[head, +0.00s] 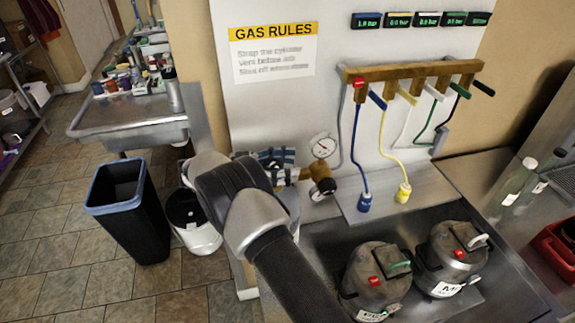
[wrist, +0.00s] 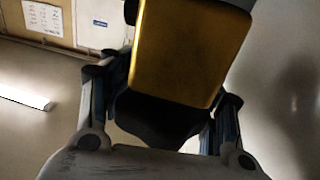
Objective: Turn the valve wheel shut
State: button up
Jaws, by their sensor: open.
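A pressure gauge (head: 323,145) with a white face stands beside a brass fitting (head: 319,171), which ends in a dark round knob (head: 327,187). My gripper (head: 286,166) is just left of this fitting, its blue-grey fingers partly hidden by my own wrist. In the wrist view my gripper (wrist: 160,110) is open, with one finger on each side of a gold-coloured block (wrist: 190,50) and a dark part (wrist: 155,122) below it. I cannot tell whether the fingers touch them. I cannot clearly make out a valve wheel; my arm hides the area behind it.
A wooden manifold (head: 410,70) with coloured levers and hoses hangs on the white panel. A black bin (head: 128,215) and a white bucket (head: 194,228) stand on the floor at left.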

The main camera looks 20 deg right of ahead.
notch_tip(320, 180, up, 10)
dwell(0.7)
